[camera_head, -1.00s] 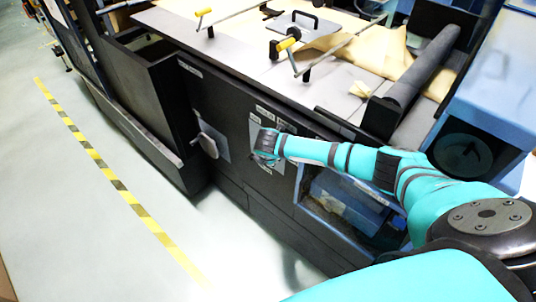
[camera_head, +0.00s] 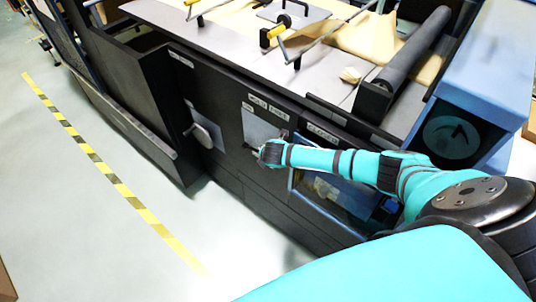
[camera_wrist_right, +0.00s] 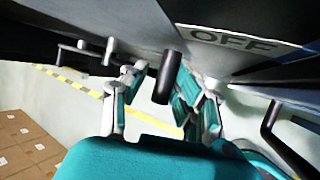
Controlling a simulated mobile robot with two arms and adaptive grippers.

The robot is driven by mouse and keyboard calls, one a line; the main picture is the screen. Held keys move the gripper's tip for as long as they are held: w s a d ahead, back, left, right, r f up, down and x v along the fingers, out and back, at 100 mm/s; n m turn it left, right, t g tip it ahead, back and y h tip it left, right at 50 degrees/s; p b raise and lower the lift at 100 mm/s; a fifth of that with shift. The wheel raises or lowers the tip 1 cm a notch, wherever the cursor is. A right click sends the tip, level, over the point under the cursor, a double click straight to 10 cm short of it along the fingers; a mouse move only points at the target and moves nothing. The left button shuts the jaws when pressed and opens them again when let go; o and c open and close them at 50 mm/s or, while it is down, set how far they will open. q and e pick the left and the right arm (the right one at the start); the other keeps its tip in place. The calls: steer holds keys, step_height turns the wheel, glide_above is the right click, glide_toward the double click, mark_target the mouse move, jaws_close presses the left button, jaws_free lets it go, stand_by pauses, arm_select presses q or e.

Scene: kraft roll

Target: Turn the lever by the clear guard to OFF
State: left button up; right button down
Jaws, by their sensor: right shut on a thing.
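The lever's dark, rounded handle (camera_wrist_right: 167,78) stands between the fingers of my right gripper (camera_wrist_right: 160,92) in the right wrist view. The gripper is shut on it. A grey plate with the word OFF (camera_wrist_right: 235,42) shows just above and to the right of the handle. In the head view, my right gripper (camera_head: 268,152) is at the lower right part of a light grey panel (camera_head: 260,127) on the machine's dark front. The lever is mostly hidden there by the gripper. A framed clear guard window (camera_head: 322,190) lies below my right forearm. My left gripper is not in view.
A second grey plate with a rounded handle (camera_head: 206,133) is on the machine front to the left. A dark open bin (camera_head: 135,90) stands beyond it. Brown paper and a dark roller (camera_head: 413,50) are on top.

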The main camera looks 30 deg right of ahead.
steer(key=shift+s+f, duration=0.55)
steer(key=shift+f, duration=0.15)
steer(key=c, duration=1.4)
jaws_free()
steer(key=shift+o, duration=1)
steer(key=shift+d, duration=0.1)
steer(key=shift+w+f, duration=0.15)
steer(key=shift+w, duration=0.05)
steer(key=w+v, duration=0.1)
steer(key=v, duration=0.6)
steer(key=shift+s+r, duration=0.25)
steer(key=shift+r, duration=0.35)
